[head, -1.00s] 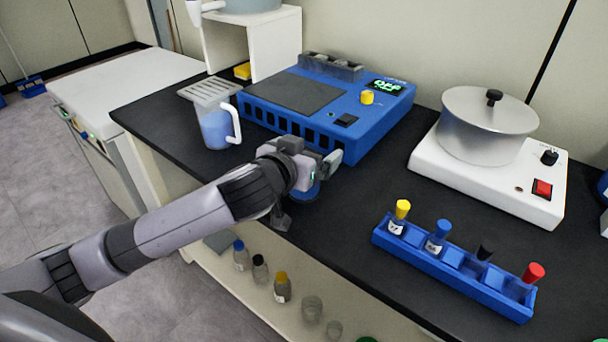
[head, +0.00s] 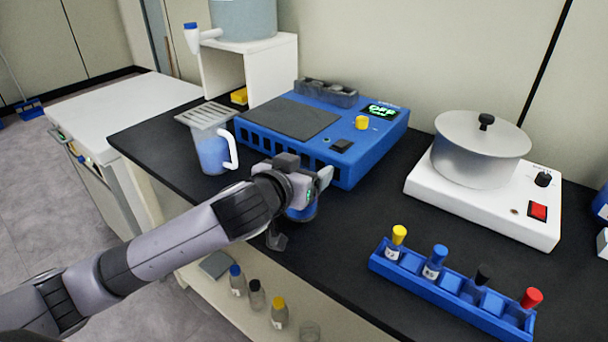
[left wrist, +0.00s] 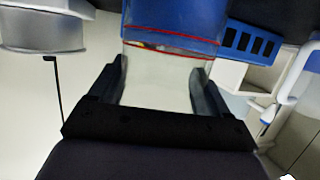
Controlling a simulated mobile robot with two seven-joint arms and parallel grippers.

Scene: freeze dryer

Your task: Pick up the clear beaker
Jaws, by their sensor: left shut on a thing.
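My left gripper (head: 301,208) is shut on a clear beaker (head: 303,213) with blue in its lower part. They are over the front of the black counter, before the blue device. In the head view the gripper hides most of the beaker, and I cannot tell whether its base touches the counter. In the left wrist view the beaker (left wrist: 170,32) sits between the two fingers (left wrist: 160,85), blue with thin red lines. My right gripper is not in view.
A handled jug of blue liquid (head: 212,153) stands at left, under a slatted plate. Behind are the blue device (head: 352,152) and a white hotplate (head: 475,205) bearing a metal pot (head: 480,150). A blue vial rack (head: 450,290) is at front right. Bare counter lies between.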

